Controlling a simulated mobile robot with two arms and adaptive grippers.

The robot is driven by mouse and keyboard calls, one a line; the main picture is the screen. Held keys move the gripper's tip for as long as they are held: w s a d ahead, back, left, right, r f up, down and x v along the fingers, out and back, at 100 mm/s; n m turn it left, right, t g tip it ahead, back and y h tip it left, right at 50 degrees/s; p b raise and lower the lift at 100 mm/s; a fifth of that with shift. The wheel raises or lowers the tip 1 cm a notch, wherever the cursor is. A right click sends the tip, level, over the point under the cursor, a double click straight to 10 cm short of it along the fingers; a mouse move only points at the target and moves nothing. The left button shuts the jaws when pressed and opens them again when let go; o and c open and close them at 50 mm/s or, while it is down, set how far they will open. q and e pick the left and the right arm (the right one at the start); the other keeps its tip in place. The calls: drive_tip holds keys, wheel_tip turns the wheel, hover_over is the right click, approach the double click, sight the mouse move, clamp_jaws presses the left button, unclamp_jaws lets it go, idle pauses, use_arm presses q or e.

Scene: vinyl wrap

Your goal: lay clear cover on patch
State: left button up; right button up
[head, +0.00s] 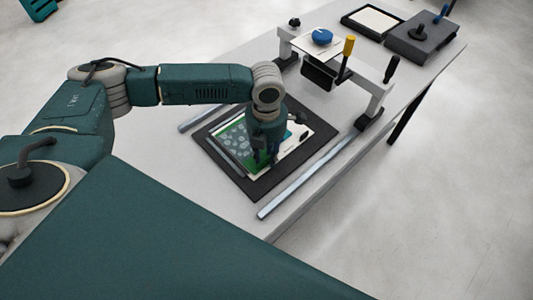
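A dark flat mat (315,118) lies on the table with a white and green printed patch (232,140) on it. Pale round marks show on the patch's left part. A grey strip runs along the patch's left edge. My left gripper (266,158) points down over the middle of the patch and hides part of it. Its fingertips are dark and small, so I cannot tell whether they are open, shut, or touching the patch. I cannot make out a clear cover for certain. My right gripper is not in view.
Metal rails (312,176) flank the mat. Behind it stands a bridge-like frame (372,93) with a yellow-handled tool (347,50) and a blue round knob (322,37). A dark box (425,42) and a black-rimmed tray (362,27) sit at the far end.

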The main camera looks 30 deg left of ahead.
use_arm(q)
wheel_tip(320, 180, up, 12)
drive_tip(key=b, duration=0.2)
drive_tip(key=shift+r+b, duration=0.2)
drive_tip(key=shift+b, duration=0.1)
idle(0.6)
